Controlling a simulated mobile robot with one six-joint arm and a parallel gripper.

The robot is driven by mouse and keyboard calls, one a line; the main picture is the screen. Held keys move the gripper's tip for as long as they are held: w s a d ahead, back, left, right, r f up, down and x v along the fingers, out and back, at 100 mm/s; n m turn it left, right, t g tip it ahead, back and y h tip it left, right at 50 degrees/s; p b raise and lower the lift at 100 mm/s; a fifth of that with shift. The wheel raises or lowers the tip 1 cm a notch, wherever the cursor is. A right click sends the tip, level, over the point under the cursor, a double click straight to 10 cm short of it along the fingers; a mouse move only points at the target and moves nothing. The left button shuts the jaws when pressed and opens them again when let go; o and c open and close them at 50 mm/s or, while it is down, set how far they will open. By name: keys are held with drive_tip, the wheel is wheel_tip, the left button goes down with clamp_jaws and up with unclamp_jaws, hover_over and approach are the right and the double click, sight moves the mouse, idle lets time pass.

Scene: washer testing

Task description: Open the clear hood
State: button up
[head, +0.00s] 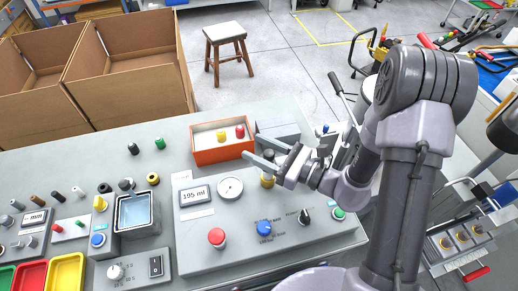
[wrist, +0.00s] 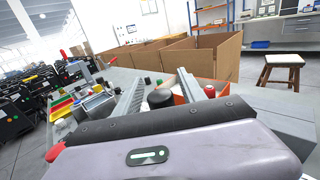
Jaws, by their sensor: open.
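My gripper (head: 250,146) is open and empty above the grey bench, its two fingers pointing left toward the orange box. It also shows in the wrist view (wrist: 161,76), with a black round knob (wrist: 160,98) visible between the fingers. I cannot tell whether anything touches the knob. A small dark-framed box with a pale blue, see-through top (head: 137,211) stands left of the control panel, apart from my gripper. It may be the clear hood, but I cannot tell for sure; no other clear cover is plain to see.
The orange box (head: 222,152) holds a yellow and a red part. The grey panel (head: 190,247) carries a gauge (head: 230,187), a red button (head: 217,237) and a blue knob (head: 264,228). Cardboard boxes (head: 130,75) and a stool (head: 226,33) stand behind the bench.

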clamp_jaws()
idle(1.4)
